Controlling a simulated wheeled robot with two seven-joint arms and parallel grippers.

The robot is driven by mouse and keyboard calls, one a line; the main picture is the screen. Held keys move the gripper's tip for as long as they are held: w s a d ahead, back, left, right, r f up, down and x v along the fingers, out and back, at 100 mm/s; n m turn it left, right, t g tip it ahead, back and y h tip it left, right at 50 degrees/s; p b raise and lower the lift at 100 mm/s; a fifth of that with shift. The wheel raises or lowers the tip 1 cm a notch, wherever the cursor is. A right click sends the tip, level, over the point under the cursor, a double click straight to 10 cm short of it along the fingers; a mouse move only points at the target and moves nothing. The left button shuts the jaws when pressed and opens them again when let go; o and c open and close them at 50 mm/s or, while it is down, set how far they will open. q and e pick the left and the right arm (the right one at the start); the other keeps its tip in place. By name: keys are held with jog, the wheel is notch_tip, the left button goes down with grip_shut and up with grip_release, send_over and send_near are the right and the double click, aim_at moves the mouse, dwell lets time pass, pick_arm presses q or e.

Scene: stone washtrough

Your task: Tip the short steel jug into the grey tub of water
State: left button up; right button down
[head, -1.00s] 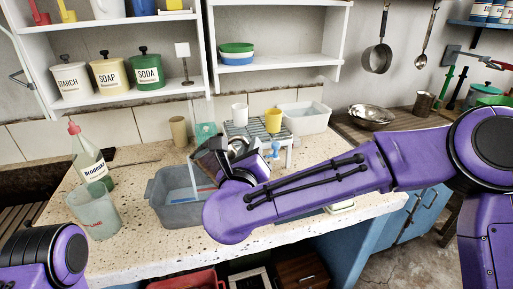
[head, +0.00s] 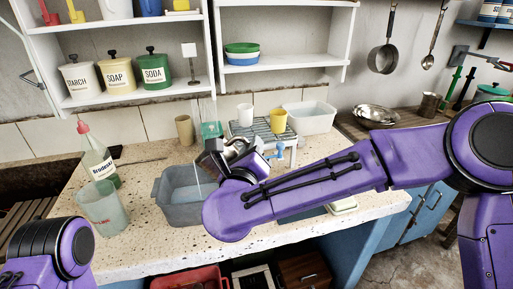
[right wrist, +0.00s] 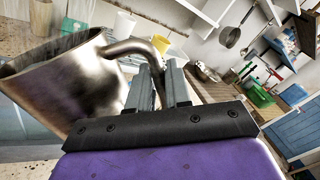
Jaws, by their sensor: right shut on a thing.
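The short steel jug (head: 213,150) is tilted above the right back part of the grey tub (head: 180,214). It also shows large in the right wrist view (right wrist: 75,88), its mouth towards the upper left. My right gripper (right wrist: 158,82) is shut on the jug's curved handle. In the head view the gripper (head: 238,158) is partly hidden behind my purple forearm. A thin pale streak runs down from the jug into the tub. The tub holds bluish water, and my forearm hides its right end. My left arm shows at the bottom left, its gripper out of frame.
A red-capped bottle (head: 97,158) and a clear beaker (head: 102,208) stand left of the tub. Behind the jug, a rack (head: 262,132) bears a white cup (head: 245,115) and a yellow cup (head: 277,121). A white basin (head: 309,117) stands at the right back.

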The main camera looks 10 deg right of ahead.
jog(key=shift+r, duration=0.15)
dwell(0.4)
jog(key=shift+w+a+r+n+p, duration=0.15)
jog(key=shift+a+r+n+p, duration=0.2)
jog(key=shift+p, duration=0.3)
jog(key=shift+a+n+p, duration=0.3)
jog(key=shift+a+n, duration=0.05)
jog(key=shift+n, duration=0.2)
jog(key=shift+w+a+f, duration=0.1)
jog(key=shift+f, duration=0.05)
dwell(0.3)
jog(key=shift+w+a+r+n+p, duration=0.2)
jog(key=shift+a+n+p, duration=0.15)
jog(key=shift+n+p, duration=0.2)
jog(key=shift+a+n+p, duration=0.35)
jog(key=shift+a+n, duration=0.1)
jog(key=shift+w+f, duration=0.1)
jog(key=shift+f, duration=0.05)
